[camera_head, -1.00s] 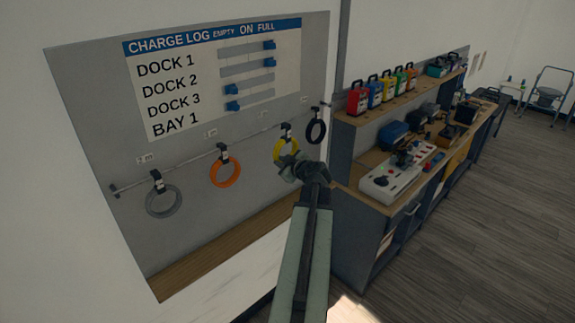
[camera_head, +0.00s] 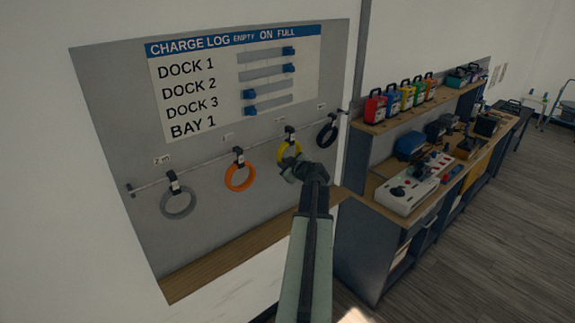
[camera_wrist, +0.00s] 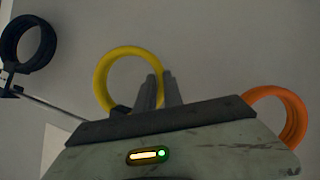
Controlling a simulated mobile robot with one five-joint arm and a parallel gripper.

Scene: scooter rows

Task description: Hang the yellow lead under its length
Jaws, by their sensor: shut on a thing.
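The yellow lead (camera_head: 283,151) is a coiled ring with a black tie at its top, by the rail (camera_head: 207,159) on the grey wall board. My gripper (camera_head: 291,168) is at its lower right edge and covers part of it. In the wrist view my fingers (camera_wrist: 160,92) are closed together at the right side of the yellow ring (camera_wrist: 101,73), shut on it. The tie is partly hidden there, and I cannot tell whether it still hangs on the rail. Of the small length labels, "2 m" (camera_head: 161,161) above the grey lead is readable; the others are too small.
A grey lead (camera_head: 178,203) and an orange lead (camera_head: 240,178) hang left of the yellow one, a black lead (camera_head: 326,134) right of it. A charge log (camera_head: 205,85) is above. A wooden ledge (camera_head: 230,250) runs below. A cluttered workbench (camera_head: 365,240) stands at the right.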

